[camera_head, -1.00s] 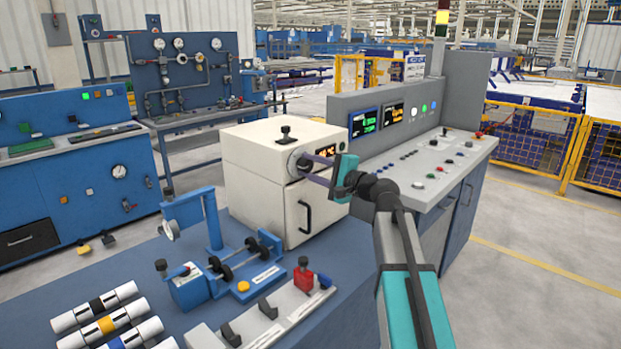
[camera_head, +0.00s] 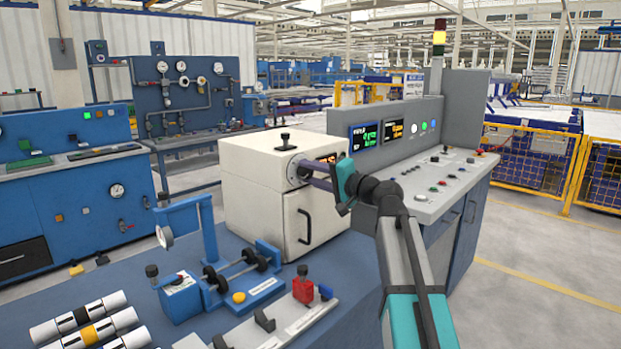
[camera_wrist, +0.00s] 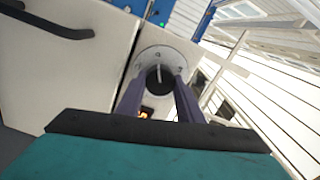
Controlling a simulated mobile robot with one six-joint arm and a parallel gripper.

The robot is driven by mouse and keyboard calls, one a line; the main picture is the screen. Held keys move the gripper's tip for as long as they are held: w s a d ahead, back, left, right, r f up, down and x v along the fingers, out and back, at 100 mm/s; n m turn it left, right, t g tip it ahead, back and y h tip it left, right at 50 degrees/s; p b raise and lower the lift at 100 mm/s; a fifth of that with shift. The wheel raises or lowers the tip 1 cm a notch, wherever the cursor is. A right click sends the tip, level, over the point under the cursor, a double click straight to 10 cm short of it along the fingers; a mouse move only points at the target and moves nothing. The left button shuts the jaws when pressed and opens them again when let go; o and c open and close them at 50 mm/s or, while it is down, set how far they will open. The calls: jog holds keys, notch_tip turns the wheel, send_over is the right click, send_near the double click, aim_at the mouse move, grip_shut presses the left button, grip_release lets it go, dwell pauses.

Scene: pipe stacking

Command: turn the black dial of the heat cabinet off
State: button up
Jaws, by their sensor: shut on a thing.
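The heat cabinet (camera_head: 252,190) is a cream box on the blue bench, with a door and a black handle (camera_head: 305,226). Its black dial (camera_wrist: 160,80) has a white line across its face and sits on a round pale plate (camera_wrist: 168,56). My gripper (camera_head: 304,172) is at the cabinet's front, with its purple fingers shut on the dial, one on each side in the wrist view. A small lit orange display (camera_wrist: 145,112) shows beside the dial, partly covered by a finger.
A grey control console (camera_head: 440,180) with lit screens stands right of the cabinet. A black knob (camera_head: 285,139) tops the cabinet.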

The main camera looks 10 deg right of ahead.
jog(key=shift+f, duration=0.15)
jog(key=o, duration=1.1)
jog(key=shift+c, duration=0.2)
jog(key=v, duration=1.4)
